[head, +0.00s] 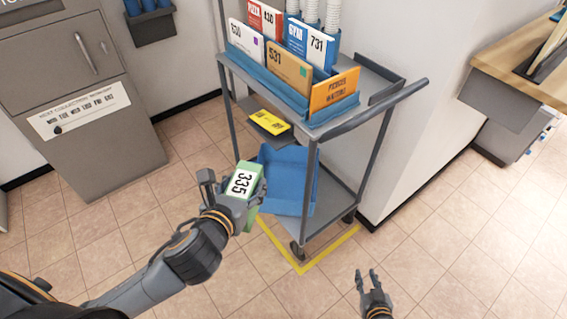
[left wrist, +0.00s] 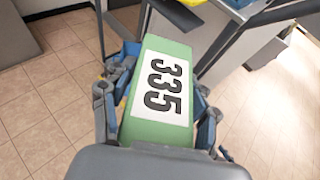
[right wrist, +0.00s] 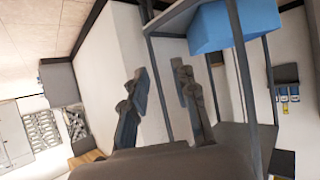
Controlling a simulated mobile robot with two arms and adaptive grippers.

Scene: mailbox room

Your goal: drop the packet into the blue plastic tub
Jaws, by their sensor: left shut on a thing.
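A green packet (head: 243,190) with a white label reading 335 is held by my left gripper (head: 229,186), in front of the cart. In the left wrist view the packet (left wrist: 160,92) sits between the fingers, which press on its sides. The blue plastic tub (head: 288,188) stands on the cart's low shelf, just behind and to the right of the packet. The packet covers part of the tub's left side. In the right wrist view the tub (right wrist: 238,25) shows at the top. My right gripper (head: 367,281) is open and empty, low above the floor.
The grey cart (head: 310,150) has upright posts beside the tub. Its upper tray (head: 270,72) holds several numbered mail pieces. A grey collection box (head: 75,100) stands left. The floor in front is clear.

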